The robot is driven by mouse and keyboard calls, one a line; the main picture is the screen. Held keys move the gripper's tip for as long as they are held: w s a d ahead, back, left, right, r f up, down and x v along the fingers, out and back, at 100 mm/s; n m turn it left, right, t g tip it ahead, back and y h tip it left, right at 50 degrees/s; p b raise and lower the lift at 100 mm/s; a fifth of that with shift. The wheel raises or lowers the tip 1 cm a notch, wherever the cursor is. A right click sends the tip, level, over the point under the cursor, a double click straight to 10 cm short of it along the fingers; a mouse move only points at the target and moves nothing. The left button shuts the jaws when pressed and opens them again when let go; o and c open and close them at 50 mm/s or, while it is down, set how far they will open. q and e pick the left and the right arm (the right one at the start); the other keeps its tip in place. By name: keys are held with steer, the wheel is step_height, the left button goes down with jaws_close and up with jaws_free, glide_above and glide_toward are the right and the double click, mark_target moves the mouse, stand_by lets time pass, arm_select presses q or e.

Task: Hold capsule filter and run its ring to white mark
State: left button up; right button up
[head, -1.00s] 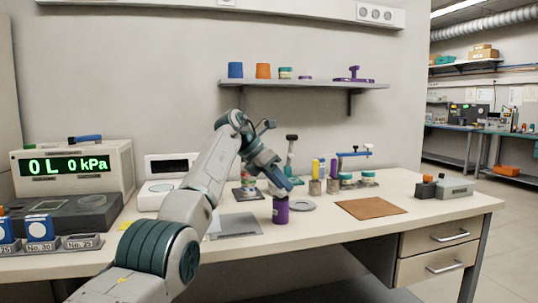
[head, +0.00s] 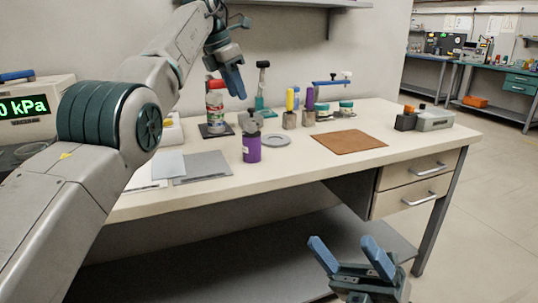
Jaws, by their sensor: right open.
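A purple cylinder with a grey winged top, apparently the capsule filter (head: 251,150), stands upright on the table near its front edge. Its ring and any white mark are too small to make out. My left gripper (head: 234,84) hangs above and slightly left of it, fingers pointing down, apart from it. Its blue fingers overlap from this side, so their gap does not show. My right gripper (head: 342,240) is open and empty in front of the table, below the tabletop, with its fingers pointing up.
A grey round dish (head: 277,140) lies just right of the cylinder. A red-capped bottle (head: 214,104) stands behind left. Grey sheets (head: 200,166) lie to the left. A brown mat (head: 347,141) lies to the right. Small pots and tools stand behind.

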steer(key=w+a+f+n+t+h, duration=0.15)
steer(key=w+a+h, duration=0.25)
steer(key=w, duration=0.4)
steer(key=w+a+n+t+h, duration=0.2)
steer(key=w+a+t+h, duration=0.15)
steer(key=w, duration=0.55)
steer(key=t+h, duration=0.4)
steer(key=h, duration=0.7)
glide_toward(249, 142)
steer(key=shift+w+a+f, duration=0.2)
steer(key=shift+w+f, duration=0.6)
steer(key=shift+w, duration=0.25)
steer(key=shift+w+r+m+h, duration=0.15)
steer(key=shift+w+m+h, duration=0.1)
steer(key=shift+w+h, duration=0.15)
steer(key=x, duration=1)
steer(key=shift+w, duration=0.45)
steer(key=c, duration=1.6)
steer(key=shift+o, duration=0.2)
steer(key=o, duration=1.6)
steer(key=shift+c, duration=0.2)
